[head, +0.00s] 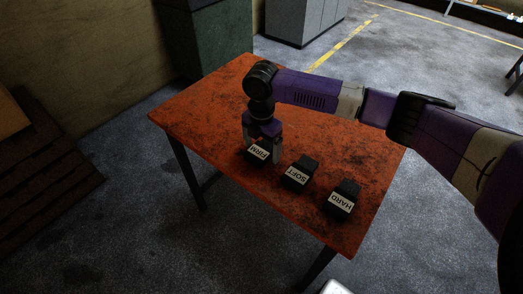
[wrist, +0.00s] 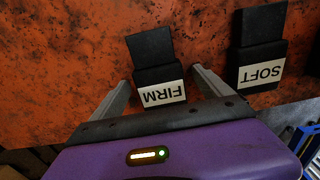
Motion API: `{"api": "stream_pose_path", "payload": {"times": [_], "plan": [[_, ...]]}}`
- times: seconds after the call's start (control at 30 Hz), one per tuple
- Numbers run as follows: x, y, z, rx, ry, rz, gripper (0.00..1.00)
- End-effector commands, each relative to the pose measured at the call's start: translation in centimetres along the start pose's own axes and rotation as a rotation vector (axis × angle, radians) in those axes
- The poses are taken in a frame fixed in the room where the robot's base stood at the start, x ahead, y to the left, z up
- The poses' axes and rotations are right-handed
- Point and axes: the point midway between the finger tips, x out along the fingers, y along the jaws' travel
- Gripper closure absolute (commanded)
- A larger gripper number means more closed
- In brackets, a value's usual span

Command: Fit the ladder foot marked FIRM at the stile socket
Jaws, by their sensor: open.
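The ladder foot marked FIRM (head: 257,153) is a black block with a white label, on the orange table near its front edge. My gripper (head: 262,150) points down over it, open. In the wrist view the FIRM foot (wrist: 157,75) lies between the two spread fingers (wrist: 160,85), with a visible gap on each side. The foot marked SOFT (head: 299,171) is to its right and also shows in the wrist view (wrist: 262,50). The foot marked HARD (head: 342,199) is farther right. I do not see the stile socket in either view.
The orange, worn table (head: 205,110) has free room at its left and back. A dark green cabinet (head: 208,40) and a grey cabinet (head: 305,20) stand behind it. Dark wooden boards (head: 40,160) are stacked at the left. The floor around the table is mostly open.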

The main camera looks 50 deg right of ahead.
Motion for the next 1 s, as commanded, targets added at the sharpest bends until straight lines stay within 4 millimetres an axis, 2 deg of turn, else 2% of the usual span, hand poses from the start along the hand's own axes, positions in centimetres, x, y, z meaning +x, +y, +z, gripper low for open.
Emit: {"api": "stream_pose_path", "payload": {"times": [0.23, 0.27, 0.6, 1.0], "plan": [[0.24, 0.03, -0.03, -0.001, 0.000, 0.001, 0.11], [0.24, 0.03, -0.04, -0.001, 0.000, 0.001, 0.15], [0.21, 0.02, -0.03, -0.001, 0.000, 0.001, 0.82], [-0.44, 0.06, 0.02, -0.001, -0.001, 0.002, 0.84]]}}
